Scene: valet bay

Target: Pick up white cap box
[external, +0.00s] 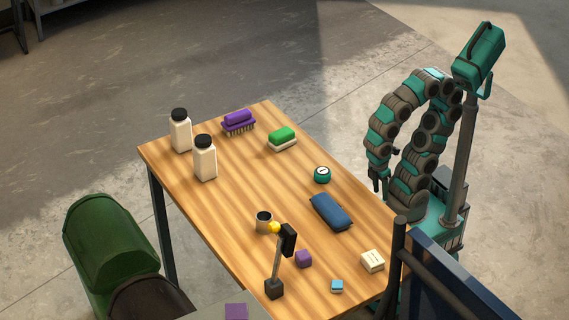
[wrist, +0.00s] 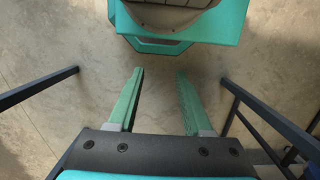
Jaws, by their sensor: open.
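A small cream-white box (external: 373,261) with faint marks on its faces sits on the wooden table (external: 225,210), near its right edge in the external view. It is likely the white cap box. It does not show in the wrist view. My gripper (external: 377,184) hangs beside the table's right edge, apart from the box and farther back. In the wrist view my gripper (wrist: 159,72) is open, with its two green fingers apart and only floor between them.
A dark post (external: 397,265) rises close right of the box.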

